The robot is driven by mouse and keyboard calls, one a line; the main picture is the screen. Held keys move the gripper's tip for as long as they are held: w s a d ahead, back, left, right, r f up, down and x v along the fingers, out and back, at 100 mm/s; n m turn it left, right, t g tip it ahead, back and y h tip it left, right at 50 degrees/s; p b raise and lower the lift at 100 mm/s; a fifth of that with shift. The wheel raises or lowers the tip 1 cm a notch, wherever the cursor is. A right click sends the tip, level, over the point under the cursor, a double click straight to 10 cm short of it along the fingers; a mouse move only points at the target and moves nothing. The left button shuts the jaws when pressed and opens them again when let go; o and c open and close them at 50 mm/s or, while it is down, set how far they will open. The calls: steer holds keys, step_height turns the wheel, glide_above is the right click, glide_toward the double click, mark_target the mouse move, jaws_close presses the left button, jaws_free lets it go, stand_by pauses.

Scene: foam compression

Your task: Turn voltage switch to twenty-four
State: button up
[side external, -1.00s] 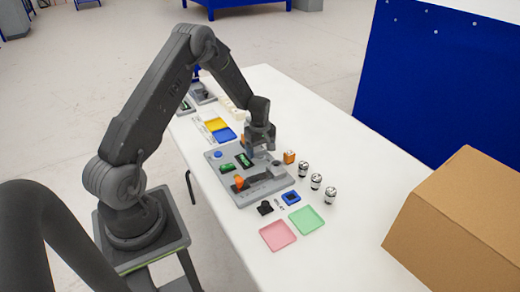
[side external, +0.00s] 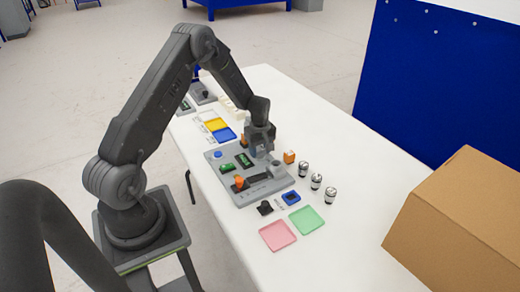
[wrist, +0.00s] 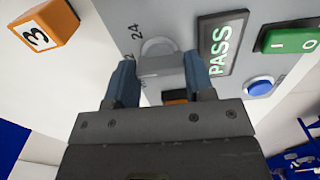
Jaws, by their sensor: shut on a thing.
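The voltage switch (wrist: 157,47) is a grey round knob with a raised grip bar on the grey panel. The printed number 24 (wrist: 134,32) is beside it, and another number, partly hidden by a finger, is next to that. My gripper (wrist: 160,75) has its two blue fingers on either side of the knob's bar and is shut on it. In the side view my gripper (side external: 262,153) points down at the far part of the panel (side external: 247,194) and hides the switch. The knob's exact pointing direction is hard to tell.
A lit PASS display (wrist: 222,45), a green rocker (wrist: 290,39) and a blue button (wrist: 259,87) are near the switch. An orange cube (side external: 289,157) marked 3 stands close beside the panel. Several small cylinders, trays and a large cardboard box (side external: 462,215) are further right.

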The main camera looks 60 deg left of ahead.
mark_target(260, 151)
steer(key=m, duration=1.1)
steer(key=shift+m, duration=0.3)
stand_by(0.5)
steer(key=o, duration=0.9)
steer(key=shift+r, duration=0.1)
step_height(260, 151, up, 14)
steer(key=shift+f, duration=0.15)
